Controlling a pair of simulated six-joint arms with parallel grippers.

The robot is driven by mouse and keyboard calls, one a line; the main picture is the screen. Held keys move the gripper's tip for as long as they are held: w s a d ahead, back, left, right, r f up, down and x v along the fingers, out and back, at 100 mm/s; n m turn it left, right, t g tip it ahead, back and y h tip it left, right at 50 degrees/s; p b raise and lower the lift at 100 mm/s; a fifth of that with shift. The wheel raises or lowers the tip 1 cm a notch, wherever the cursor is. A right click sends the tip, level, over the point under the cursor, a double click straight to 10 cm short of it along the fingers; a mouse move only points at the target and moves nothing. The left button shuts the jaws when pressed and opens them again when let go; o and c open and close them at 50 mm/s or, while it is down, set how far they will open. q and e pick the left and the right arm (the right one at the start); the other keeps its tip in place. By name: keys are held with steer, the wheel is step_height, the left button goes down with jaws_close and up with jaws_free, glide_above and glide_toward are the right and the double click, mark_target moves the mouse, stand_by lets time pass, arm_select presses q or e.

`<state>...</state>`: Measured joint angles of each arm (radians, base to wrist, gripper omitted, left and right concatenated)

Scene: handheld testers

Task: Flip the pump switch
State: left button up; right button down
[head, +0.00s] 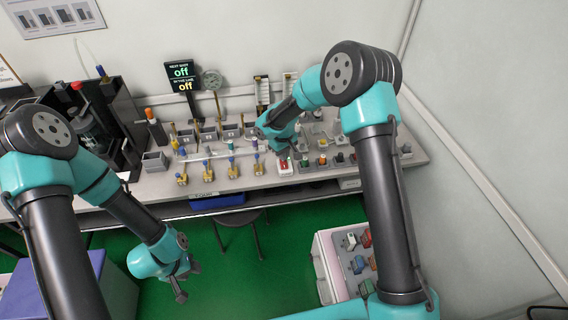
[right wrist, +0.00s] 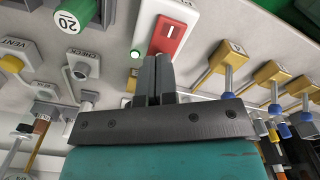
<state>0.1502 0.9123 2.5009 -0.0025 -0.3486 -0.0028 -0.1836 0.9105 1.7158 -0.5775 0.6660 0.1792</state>
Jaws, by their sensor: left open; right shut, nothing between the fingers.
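A red rocker switch (right wrist: 169,38) with a white line mark sits on a white housing in the right wrist view. In the head view the red switch (head: 284,164) is at the front of the bench, right of centre. I cannot read a pump label on it. My right gripper (right wrist: 156,60) is shut and empty, its fingertips at the near end of the rocker; I cannot tell if they touch it. In the head view the right arm partly hides its fingertips. My left gripper (head: 182,286) is open and empty, low over the green floor, away from the bench.
Yellow-based toggles with blue tips (head: 208,172) line the bench front left of the switch. A small cart (head: 324,262) stands front right.

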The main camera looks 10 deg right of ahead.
steer(key=shift+f, duration=0.6)
stand_by(0.5)
steer(key=shift+r, duration=0.1)
